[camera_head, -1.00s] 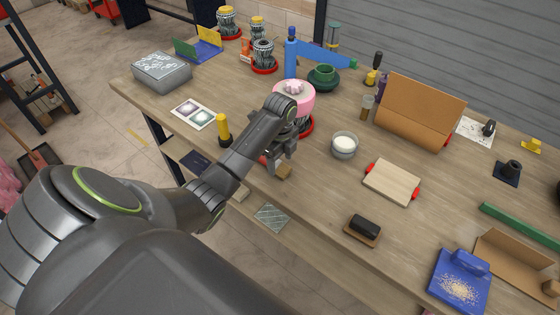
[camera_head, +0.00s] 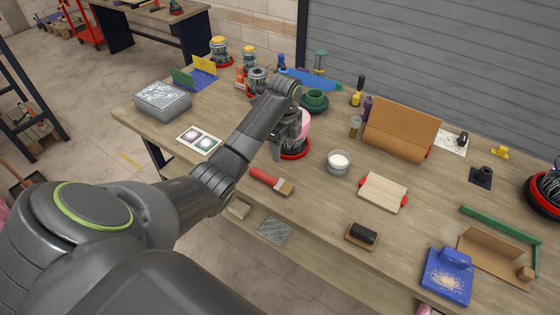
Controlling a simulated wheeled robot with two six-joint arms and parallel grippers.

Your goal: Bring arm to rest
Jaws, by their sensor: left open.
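My left arm reaches in from the lower left over the workbench (camera_head: 330,225). Its gripper (camera_head: 288,150) points down with open jaws, and nothing shows between the fingers. It is in front of a pink round thing on a red base (camera_head: 294,154), which it partly hides. Whether they touch cannot be told. A red-handled brush (camera_head: 271,181) lies on the bench just below and in front of the gripper. My right gripper is not in view.
A grey box (camera_head: 163,100) and printed cards (camera_head: 199,139) are left of the arm. A white-filled bowl (camera_head: 338,162), a wooden board (camera_head: 383,192) and a black-topped block (camera_head: 361,236) stand to the right. Bare wood lies between them.

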